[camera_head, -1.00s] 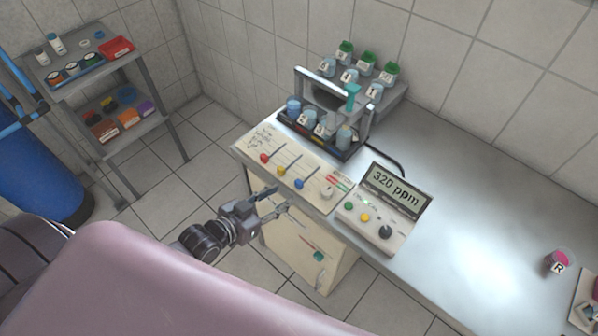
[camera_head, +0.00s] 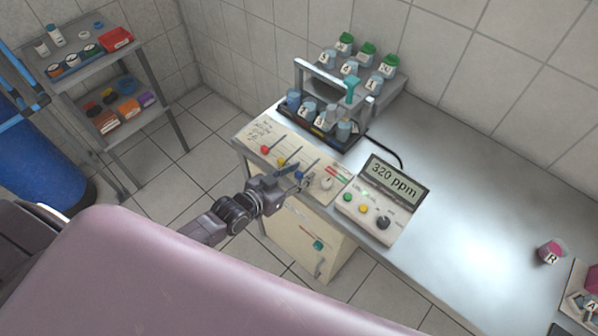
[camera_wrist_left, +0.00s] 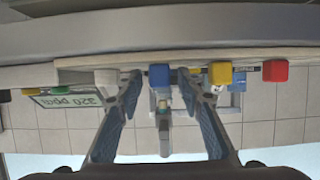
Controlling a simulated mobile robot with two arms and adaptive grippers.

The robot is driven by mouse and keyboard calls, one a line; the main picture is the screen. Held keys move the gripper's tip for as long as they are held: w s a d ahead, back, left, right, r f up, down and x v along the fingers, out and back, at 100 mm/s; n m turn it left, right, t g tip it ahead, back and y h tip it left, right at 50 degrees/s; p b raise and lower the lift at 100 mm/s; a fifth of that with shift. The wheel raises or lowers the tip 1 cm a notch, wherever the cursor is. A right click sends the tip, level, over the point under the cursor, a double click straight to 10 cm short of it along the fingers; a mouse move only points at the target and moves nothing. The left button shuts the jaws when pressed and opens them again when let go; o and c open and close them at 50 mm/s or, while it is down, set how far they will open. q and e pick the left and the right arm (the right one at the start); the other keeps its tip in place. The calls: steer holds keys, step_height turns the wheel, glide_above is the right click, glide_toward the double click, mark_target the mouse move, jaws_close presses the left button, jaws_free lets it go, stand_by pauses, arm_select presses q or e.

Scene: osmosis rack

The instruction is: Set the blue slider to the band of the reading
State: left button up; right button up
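The slider panel (camera_head: 258,132) lies at the front left edge of the bench. It carries a red slider (camera_head: 265,149), a yellow slider (camera_head: 282,161) and a blue slider (camera_head: 299,175), all at the near ends of their slots. The meter (camera_head: 394,180) beside it reads 320 ppm. My left gripper (camera_head: 292,178) is at the panel's front edge by the blue slider. In the left wrist view, the open fingers stand on either side of the blue knob (camera_wrist_left: 158,75), with gaps visible. My right gripper is not in view.
A rack of labelled bottles (camera_head: 325,115) stands behind the panel. A white knob (camera_head: 326,184) is just right of the blue slider. A pink-topped jar marked R (camera_head: 551,251) stands at the far right. The bench middle is clear.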

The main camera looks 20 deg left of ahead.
arm_select(q)
jaws_close()
stand_by(0.3)
